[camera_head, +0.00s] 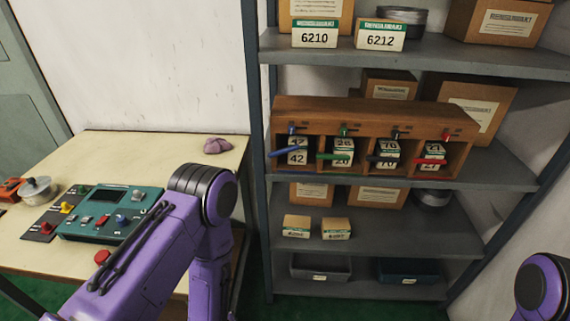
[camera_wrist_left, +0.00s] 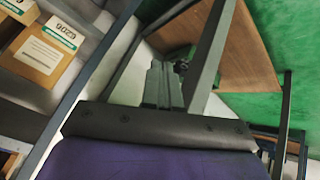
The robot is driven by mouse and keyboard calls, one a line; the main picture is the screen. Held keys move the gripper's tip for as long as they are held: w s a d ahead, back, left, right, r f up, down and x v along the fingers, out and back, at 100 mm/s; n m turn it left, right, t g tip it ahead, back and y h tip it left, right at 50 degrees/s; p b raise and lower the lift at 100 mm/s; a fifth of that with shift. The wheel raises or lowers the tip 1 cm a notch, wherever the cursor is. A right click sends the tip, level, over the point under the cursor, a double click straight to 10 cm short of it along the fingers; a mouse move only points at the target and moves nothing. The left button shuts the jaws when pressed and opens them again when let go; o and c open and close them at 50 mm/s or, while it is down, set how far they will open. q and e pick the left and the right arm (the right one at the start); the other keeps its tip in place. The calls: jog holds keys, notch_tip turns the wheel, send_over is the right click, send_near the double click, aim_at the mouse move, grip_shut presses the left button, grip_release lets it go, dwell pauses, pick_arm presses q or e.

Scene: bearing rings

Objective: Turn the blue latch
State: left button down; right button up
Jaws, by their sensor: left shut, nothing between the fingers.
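The blue latch (camera_head: 289,152) is a bar lying slanted across the front of the leftmost compartment of a wooden rack (camera_head: 375,113), with its right end higher than its left. A blue knob (camera_head: 291,130) sits on the rack just above it. In the head view my left arm stands in front of the table, and its gripper is hidden. In the left wrist view my left gripper (camera_wrist_left: 164,70) is shut and empty, with nothing touching its fingertips. The blue latch is not in that view. Of my right arm only a purple joint shows at the lower right.
Green, black and red bars cross the other compartments, which hold numbered boxes (camera_head: 342,150). Metal shelf boards (camera_head: 410,58) run above and below the rack. A table (camera_head: 150,146) at left carries a teal control box (camera_head: 108,213) and a pinkish cloth (camera_head: 217,145).

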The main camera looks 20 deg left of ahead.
pick_arm(q)
jog(key=w+d+f+n+t+b, duration=0.1)
jog(key=w+d+n+t+b, duration=0.15)
jog(key=w, duration=0.35)
jog(key=w+d+f+n+t+b, duration=0.2)
jog(key=w+t+b, duration=0.1)
jog(key=w, duration=0.4)
jog(key=n+t+y+b, duration=0.8)
jog(key=n+y+b, duration=0.5)
jog(key=n, duration=2.2)
send_near(283, 150)
jog(key=w, duration=0.4)
jog(key=w+d, duration=0.1)
jog(key=w, duration=0.1)
jog(key=shift+w+r, duration=0.1)
jog(key=shift+w, duration=0.1)
jog(key=r, duration=0.2)
jog(key=a+r, duration=0.1)
jog(key=shift+s+a+r+t, duration=0.1)
jog(key=shift+s+t, duration=0.15)
jog(key=shift+s, duration=0.1)
pick_arm(e)
notch_tip(283, 150, down, 22)
jog(key=shift+s, duration=0.15)
